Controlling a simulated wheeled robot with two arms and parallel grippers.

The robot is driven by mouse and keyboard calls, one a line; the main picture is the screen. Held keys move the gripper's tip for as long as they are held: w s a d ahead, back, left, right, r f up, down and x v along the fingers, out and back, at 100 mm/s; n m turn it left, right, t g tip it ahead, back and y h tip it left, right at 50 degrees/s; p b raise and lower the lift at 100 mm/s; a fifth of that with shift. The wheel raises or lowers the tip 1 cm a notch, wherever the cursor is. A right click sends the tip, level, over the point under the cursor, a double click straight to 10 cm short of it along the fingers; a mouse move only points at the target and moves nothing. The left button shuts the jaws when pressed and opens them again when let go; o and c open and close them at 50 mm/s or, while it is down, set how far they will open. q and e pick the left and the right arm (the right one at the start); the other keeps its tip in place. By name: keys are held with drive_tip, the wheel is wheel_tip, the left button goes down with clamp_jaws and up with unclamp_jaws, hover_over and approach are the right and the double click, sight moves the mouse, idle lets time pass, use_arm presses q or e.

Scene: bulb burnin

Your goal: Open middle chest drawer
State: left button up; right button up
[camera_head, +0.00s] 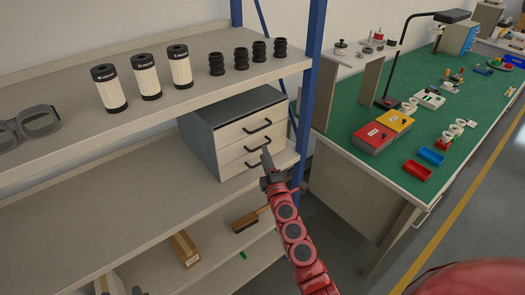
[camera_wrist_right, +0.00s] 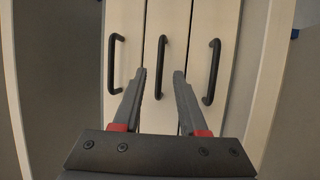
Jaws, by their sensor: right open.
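The chest (camera_head: 205,140) is a small grey cabinet with three pale drawer fronts, each with a black bar handle. It stands on the middle shelf, and all three drawers look shut. The middle drawer's handle (camera_head: 258,147) also shows in the right wrist view (camera_wrist_right: 161,67), where the drawers appear turned sideways. My right gripper (camera_head: 267,160) is in front of the chest, partly covering the lower drawer. In the wrist view its fingers (camera_wrist_right: 159,78) are open and empty, one on each side of the middle handle in the picture; contact cannot be seen. My left gripper is not in view.
A blue shelf post (camera_head: 311,80) rises just right of the chest. The upper shelf (camera_head: 200,95) carries white filters (camera_head: 145,77), black rubber parts (camera_head: 240,58) and goggles (camera_head: 38,122). A brush (camera_head: 246,222) lies on a lower shelf. A green-topped bench (camera_head: 400,160) stands at right.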

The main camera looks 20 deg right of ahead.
drive_tip(key=w, duration=0.3)
drive_tip(key=shift+r+b, duration=0.3)
drive_tip(key=shift+b, duration=0.05)
clamp_jaws()
idle(1.2)
